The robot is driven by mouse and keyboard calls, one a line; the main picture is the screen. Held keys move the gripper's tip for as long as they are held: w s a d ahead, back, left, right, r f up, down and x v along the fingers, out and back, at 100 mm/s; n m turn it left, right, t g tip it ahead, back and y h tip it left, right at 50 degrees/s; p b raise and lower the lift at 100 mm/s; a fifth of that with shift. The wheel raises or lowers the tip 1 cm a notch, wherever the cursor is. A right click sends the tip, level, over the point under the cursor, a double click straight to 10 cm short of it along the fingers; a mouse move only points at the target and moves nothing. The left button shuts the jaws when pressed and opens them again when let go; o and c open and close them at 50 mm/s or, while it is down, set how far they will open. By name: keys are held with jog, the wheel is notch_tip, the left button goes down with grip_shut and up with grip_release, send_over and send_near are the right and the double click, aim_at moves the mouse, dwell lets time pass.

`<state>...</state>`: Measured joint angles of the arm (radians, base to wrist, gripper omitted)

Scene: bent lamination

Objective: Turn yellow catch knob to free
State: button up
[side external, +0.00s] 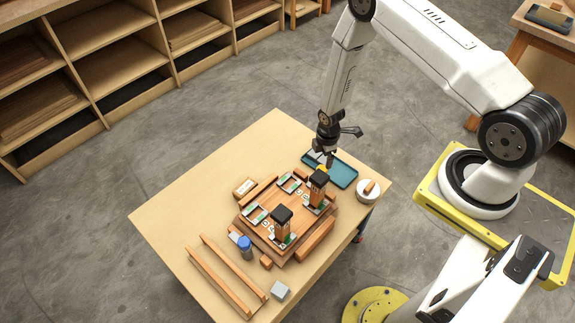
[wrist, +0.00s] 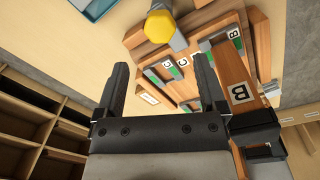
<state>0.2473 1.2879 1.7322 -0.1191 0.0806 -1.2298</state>
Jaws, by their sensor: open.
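The yellow catch knob (wrist: 158,27) shows as a faceted knob beside a grey metal part at the top of the wrist view. In the side view a small yellow spot of the knob (side external: 322,168) shows just under my gripper, partly hidden by it. The wooden fixture (side external: 262,226) carries two upright wooden posts with black tops, green-edged pads and lettered labels. My gripper (side external: 327,156) is above the fixture's far edge. In the wrist view my gripper (wrist: 160,65) has its fingers wide apart with nothing between them. The knob lies beyond the fingertips, apart from them.
A teal tray (side external: 344,176) lies behind the fixture, with a white round dish (side external: 368,197) to its right. The table's left part is clear.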

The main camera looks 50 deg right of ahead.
aim_at(322, 168)
jog(key=shift+w+f, duration=0.15)
jog(key=shift+f, duration=3.4)
grip_shut()
